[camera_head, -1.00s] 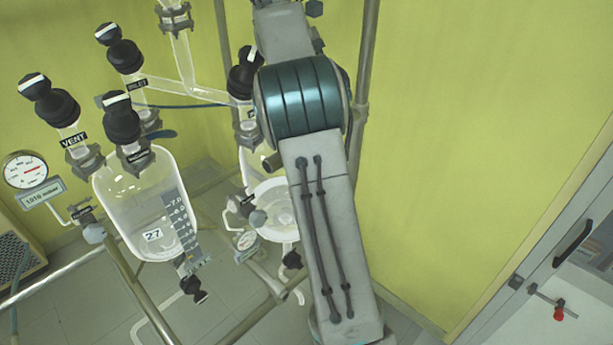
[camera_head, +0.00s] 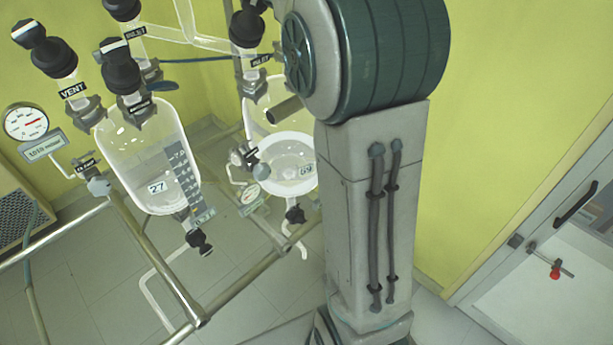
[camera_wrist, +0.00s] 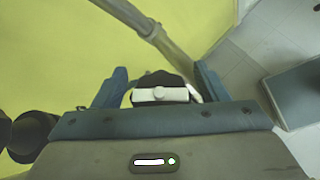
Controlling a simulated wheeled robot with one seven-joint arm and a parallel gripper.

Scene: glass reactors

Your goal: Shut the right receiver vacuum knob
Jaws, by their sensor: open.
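In the wrist view my gripper (camera_wrist: 161,80) is open. A black knob with a white bar (camera_wrist: 160,94) lies between its two fingers, with the bar running across the picture. No label on this knob is readable, and I cannot tell whether the fingers touch it. In the camera_head view the right receiver (camera_head: 288,180), a glass vessel with a 69 tag, stands partly behind my arm. A black knob (camera_head: 247,28) with a label stands at its upper left.
The left receiver (camera_head: 140,165), tagged 27, carries several black knobs, one labelled VENT (camera_head: 45,50). A round gauge (camera_head: 26,122) hangs at the far left. Metal frame rails (camera_head: 165,270) cross the lower left.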

